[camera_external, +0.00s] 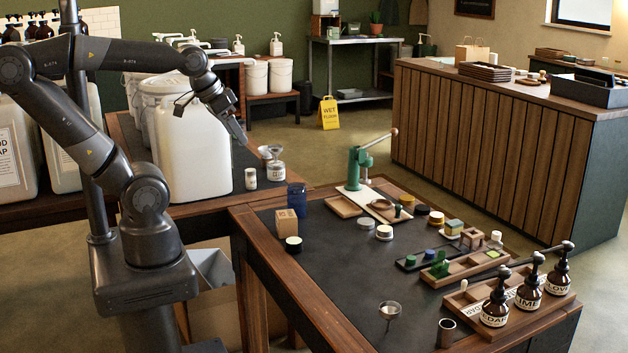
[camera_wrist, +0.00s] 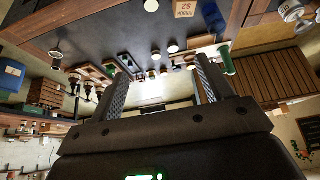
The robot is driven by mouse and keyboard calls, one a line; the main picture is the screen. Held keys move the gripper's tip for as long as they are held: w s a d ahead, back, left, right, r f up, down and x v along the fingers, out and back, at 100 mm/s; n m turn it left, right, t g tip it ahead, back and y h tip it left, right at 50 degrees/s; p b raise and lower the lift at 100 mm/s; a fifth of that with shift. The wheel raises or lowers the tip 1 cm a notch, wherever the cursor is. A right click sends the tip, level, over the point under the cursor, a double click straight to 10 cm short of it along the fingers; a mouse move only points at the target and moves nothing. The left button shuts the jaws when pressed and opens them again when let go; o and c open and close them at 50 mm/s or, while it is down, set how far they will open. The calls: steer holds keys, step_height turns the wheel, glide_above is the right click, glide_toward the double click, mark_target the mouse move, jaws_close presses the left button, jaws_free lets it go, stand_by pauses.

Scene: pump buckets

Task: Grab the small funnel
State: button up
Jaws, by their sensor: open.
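A small metal funnel (camera_external: 390,311) stands near the front edge of the black-topped table; it also appears at upper left in the wrist view (camera_wrist: 57,49). Another metal funnel-shaped piece (camera_external: 270,152) sits on a labelled jar (camera_external: 276,172) on the side bench; a similar metal piece shows at the wrist view's top right (camera_wrist: 291,12). My gripper (camera_external: 240,134) is in the air beside the large white jug, a little above and left of that jar. Its two fingers are apart with nothing between them in the wrist view (camera_wrist: 163,72). It is well away from the front funnel.
The black tabletop (camera_external: 335,265) has free room around the front funnel. A metal cup (camera_external: 446,332) and brown pump bottles (camera_external: 495,304) stand to its right. A green press (camera_external: 358,165) stands at the back. The large white jug (camera_external: 192,145) stands close to my gripper.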

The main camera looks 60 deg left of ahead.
steer(key=shift+c, duration=0.3)
steer(key=w+d+g+h, duration=0.2)
steer(key=w+d, duration=0.5)
steer(key=w, duration=0.2)
steer(key=n+g+y, duration=0.1)
steer(key=g+y, duration=0.1)
steer(key=g, duration=0.2)
glide_above(392, 307)
step_height(392, 307, down, 22)
steer(key=shift+a+r, duration=0.1)
steer(key=shift+r, duration=0.15)
steer(key=shift+f, duration=0.6)
step_height(392, 307, down, 10)
steer(key=shift+r, duration=0.1)
steer(key=c, duration=1.1)
